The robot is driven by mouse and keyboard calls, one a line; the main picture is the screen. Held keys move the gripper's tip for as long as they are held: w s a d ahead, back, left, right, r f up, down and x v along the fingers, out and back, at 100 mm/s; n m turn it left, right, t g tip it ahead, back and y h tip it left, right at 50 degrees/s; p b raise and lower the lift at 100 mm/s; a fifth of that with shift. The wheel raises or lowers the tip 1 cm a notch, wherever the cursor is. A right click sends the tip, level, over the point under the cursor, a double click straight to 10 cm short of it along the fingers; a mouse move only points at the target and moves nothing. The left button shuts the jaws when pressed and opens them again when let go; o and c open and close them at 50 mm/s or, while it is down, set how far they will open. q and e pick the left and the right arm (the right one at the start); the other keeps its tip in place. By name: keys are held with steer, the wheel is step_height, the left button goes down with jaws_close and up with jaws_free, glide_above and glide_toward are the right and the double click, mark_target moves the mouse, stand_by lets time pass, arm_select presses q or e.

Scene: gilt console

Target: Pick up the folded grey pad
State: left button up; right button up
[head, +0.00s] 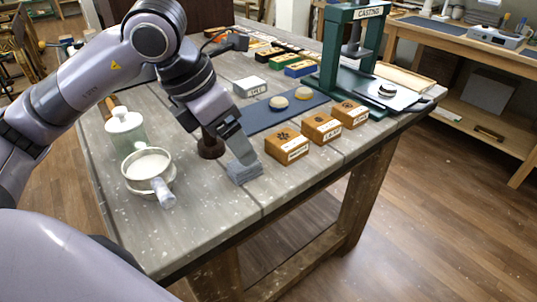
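The folded grey pad (243,175) lies on the worktable (210,222) near its front edge, left of the wooden blocks. My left gripper (243,159) points down at the pad from above, with its fingertips at or just over the pad's top. The fingers overlap in this view, so I cannot tell whether they are open or shut, or whether they touch the pad. The gripper hides part of the pad's back. My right gripper is not in view.
A dark round wooden piece (210,147) stands just behind the pad. A white pan with a handle (148,168) and a pale green jar (125,130) are left. Wooden blocks (286,147) stand right, before a blue mat (262,116) and green press (329,65).

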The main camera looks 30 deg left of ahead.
arm_select(q)
steer(key=shift+w+a, duration=0.3)
steer(key=shift+w+f, duration=0.1)
steer(key=shift+f, duration=0.2)
steer(key=x, duration=0.6)
steer(key=shift+a+f, duration=0.15)
steer(key=shift+a, duration=0.2)
steer(key=shift+c, duration=0.3)
steer(key=c, duration=1.1)
